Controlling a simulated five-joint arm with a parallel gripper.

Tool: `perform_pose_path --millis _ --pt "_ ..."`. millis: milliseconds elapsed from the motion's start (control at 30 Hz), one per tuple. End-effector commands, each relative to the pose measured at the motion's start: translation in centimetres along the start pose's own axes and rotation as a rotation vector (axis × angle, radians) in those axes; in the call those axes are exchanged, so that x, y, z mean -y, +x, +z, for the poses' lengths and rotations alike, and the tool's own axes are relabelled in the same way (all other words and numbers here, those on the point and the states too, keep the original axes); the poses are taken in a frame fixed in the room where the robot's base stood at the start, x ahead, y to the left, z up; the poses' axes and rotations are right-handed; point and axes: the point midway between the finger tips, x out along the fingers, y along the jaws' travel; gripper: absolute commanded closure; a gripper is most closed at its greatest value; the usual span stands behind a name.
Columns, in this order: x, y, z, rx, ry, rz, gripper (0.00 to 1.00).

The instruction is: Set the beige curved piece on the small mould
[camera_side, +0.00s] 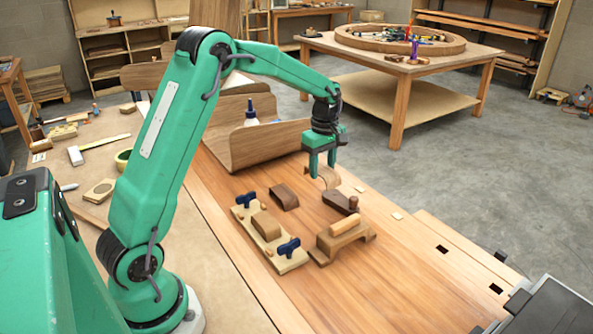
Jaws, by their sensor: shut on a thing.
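The beige curved piece (329,180) is at the tips of my green gripper (321,172), over the far right part of the wooden bench. My gripper is shut on it, and the fingers hide part of its top. I cannot tell whether its lower edge touches the bench. The small mould (267,225) appears to be the rounded brown block on a pale board (244,226) with two blue clamp knobs. It stands nearer the camera and to the left of my gripper.
A dark brown curved piece (284,197) lies between gripper and board. A wooden hand plane (340,203) and a larger arched form (341,240) with a light bar on top stand close by. A big curved wooden sheet (255,145) is behind.

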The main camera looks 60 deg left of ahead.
Motion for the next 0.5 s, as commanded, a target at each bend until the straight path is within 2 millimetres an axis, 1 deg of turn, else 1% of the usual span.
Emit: perform_pose_path --millis 167,267,500 --pt "1.8 -0.4 -0.4 0.0 0.004 0.001 0.77" --pt "3.4 -0.6 -0.7 0.0 0.011 0.001 0.77" --pt "8.3 -0.9 -1.3 0.0 0.029 0.001 0.77"
